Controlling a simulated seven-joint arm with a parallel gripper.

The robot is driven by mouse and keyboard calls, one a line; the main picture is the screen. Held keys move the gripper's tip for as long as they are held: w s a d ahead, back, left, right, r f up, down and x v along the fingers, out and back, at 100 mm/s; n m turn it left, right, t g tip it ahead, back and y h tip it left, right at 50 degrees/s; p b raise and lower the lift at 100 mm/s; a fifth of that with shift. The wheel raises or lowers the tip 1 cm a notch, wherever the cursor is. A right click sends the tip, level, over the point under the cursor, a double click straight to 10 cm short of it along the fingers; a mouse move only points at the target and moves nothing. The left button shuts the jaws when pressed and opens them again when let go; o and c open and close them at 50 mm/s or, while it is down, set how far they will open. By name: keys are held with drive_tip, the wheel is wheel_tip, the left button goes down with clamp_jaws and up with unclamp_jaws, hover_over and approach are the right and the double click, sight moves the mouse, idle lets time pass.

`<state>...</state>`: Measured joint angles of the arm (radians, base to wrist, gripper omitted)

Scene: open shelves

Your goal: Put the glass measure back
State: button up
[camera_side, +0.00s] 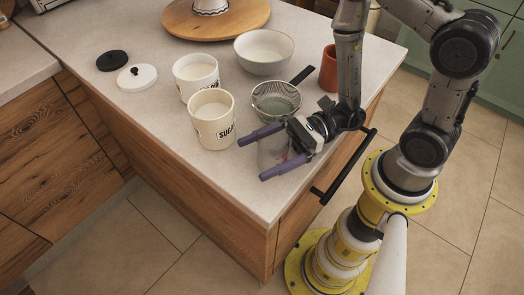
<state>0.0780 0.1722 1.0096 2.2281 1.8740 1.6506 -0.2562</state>
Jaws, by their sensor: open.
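A mesh strainer (276,100) stands just behind my gripper, its dark handle sticking up right. A sugar canister (213,130) is close to the far fingertip. Another white canister (196,88), a bowl (264,65) and an orange cup (328,72) stand farther back. The front left counter is clear.

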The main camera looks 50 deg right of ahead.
drive_tip(key=shift+r, duration=0.2)
drive_tip(key=shift+s+d, duration=0.15)
drive_tip(key=shift+d, duration=0.45)
drive_tip(key=shift+v, duration=5.3)
drive_tip(key=s+d+r+n+g+h, duration=0.1)
drive_tip(key=s+n+g+h, duration=0.35)
drive_tip(key=n, duration=0.25)
drive_tip(key=s+r+n+g+h, duration=0.1)
drive_tip(key=s+n+g+h, duration=0.3)
drive_tip(key=n, duration=0.4)
drive_tip(key=w+d+r+n+t+h, duration=0.4)
drive_tip(key=d+r+n+t+h, duration=0.3)
drive_tip(key=r, duration=0.4)
drive_tip(key=shift+w+h, duration=0.2)
drive_tip(key=shift+h, duration=0.35)
